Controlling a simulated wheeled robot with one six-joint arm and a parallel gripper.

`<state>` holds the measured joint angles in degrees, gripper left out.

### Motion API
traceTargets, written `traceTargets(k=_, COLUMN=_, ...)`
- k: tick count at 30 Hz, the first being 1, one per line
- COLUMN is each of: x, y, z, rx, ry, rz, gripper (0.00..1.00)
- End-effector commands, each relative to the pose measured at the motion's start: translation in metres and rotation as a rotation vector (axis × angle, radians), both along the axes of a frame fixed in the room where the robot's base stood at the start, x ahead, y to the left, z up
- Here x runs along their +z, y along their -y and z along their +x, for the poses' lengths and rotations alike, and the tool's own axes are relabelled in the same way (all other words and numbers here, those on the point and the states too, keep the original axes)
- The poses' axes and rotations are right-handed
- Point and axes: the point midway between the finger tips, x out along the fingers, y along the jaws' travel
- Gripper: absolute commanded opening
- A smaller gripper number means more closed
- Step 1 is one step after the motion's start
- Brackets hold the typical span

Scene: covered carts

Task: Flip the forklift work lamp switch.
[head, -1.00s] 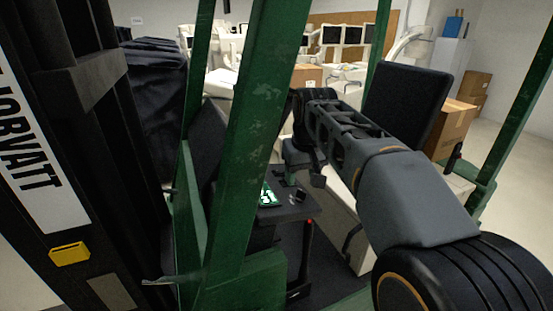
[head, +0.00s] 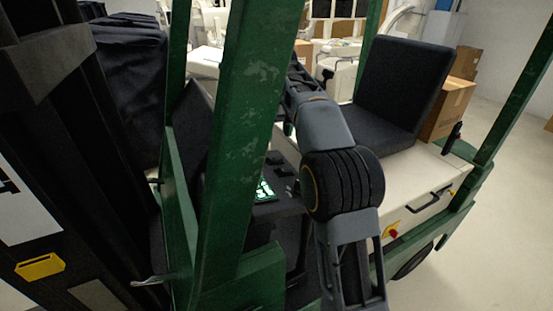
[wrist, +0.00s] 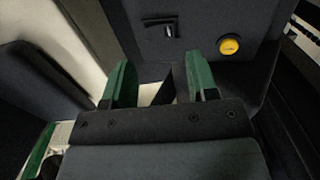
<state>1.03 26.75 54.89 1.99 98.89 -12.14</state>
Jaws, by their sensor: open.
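My gripper (wrist: 160,88) shows in the wrist view as two green-padded fingers, apart with nothing between them. Beyond them is a dark panel (wrist: 190,60) with a small black lever-like switch (wrist: 163,26) at the upper middle and a round yellow button (wrist: 229,45) at right. The fingertips appear short of both. I cannot tell which of these works the lamp. In the head view, the forklift console (head: 287,203) carries a lit green display (head: 264,190) and small dark controls (head: 279,167). My gripper is hidden there behind the green post and my arm.
A green post (head: 240,110) stands close in front of the console. A black seat (head: 400,95) sits right of my arm. A red-and-yellow button (head: 392,231) is on the white seat base. A cardboard box (head: 447,108) stands behind. Dark cloth (head: 128,85) covers something at left.

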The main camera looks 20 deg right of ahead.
Motion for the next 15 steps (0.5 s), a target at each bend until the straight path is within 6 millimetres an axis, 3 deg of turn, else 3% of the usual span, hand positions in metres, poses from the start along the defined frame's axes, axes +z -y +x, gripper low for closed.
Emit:
traceTargets(k=6, x=-0.042, y=-0.001, z=-0.001, rx=-0.002, ry=-0.002, rz=0.0, gripper=0.53)
traceTargets(k=15, x=-0.075, y=-0.001, z=-0.001, rx=-0.003, ry=0.001, rz=0.0, gripper=0.53)
